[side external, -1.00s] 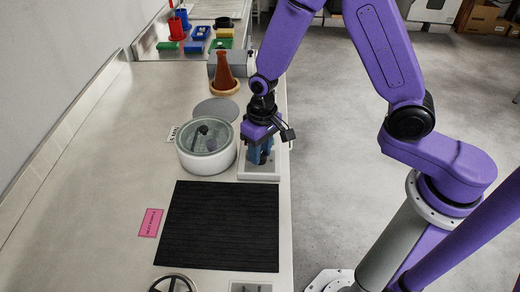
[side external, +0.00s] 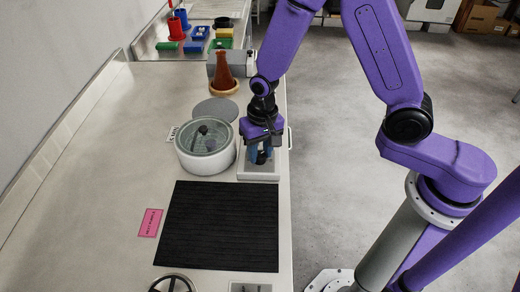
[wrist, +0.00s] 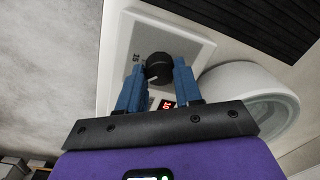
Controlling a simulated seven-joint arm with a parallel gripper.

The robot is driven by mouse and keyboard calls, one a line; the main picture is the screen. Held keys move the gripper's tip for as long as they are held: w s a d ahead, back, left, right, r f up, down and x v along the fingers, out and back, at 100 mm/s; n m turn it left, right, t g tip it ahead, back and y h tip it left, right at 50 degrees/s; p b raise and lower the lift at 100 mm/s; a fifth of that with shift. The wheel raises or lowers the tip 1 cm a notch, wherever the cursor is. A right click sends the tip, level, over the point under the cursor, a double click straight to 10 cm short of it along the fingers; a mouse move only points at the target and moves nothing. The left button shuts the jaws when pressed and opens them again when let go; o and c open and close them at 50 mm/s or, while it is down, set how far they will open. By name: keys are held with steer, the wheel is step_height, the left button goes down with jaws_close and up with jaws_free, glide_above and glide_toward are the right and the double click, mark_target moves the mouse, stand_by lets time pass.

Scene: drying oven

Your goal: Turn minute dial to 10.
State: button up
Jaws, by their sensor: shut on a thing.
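The minute dial is a round black knob (wrist: 159,67) on a light grey panel (wrist: 198,48). In the wrist view, a white pointer line shows on the knob and a number that looks like 15 is printed beside it. A red lit display (wrist: 167,104) on the panel seems to read 10, partly hidden by a finger. My gripper (wrist: 157,74) has its blue fingers shut on the knob, one on each side. In the side view my gripper (side external: 261,157) points down over the panel (side external: 258,176) and hides the knob there.
A round white pot with a glass lid (side external: 205,146) stands just left of the panel. A black mat (side external: 218,226) lies in front. A brown flask (side external: 223,74) and a grey disc (side external: 215,109) are behind. A pink label (side external: 149,222) lies left of the mat.

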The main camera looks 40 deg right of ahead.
mark_target(264, 153)
steer(key=o, duration=1)
steer(key=shift+o, duration=0.2)
steer(key=shift+r, duration=0.1)
step_height(264, 153, up, 17)
steer(key=shift+d+r, duration=0.15)
steer(key=shift+d, duration=0.25)
steer(key=shift+s, duration=0.2)
steer(key=s+d+f+n, duration=0.1)
steer(key=s+d+n, duration=0.4)
steer(key=s, duration=0.6)
steer(key=s+d+n, duration=0.5)
steer(key=s+n, duration=0.5)
steer(key=s, duration=0.1)
steer(key=shift+f+n, duration=0.3)
steer(key=shift+f, duration=0.1)
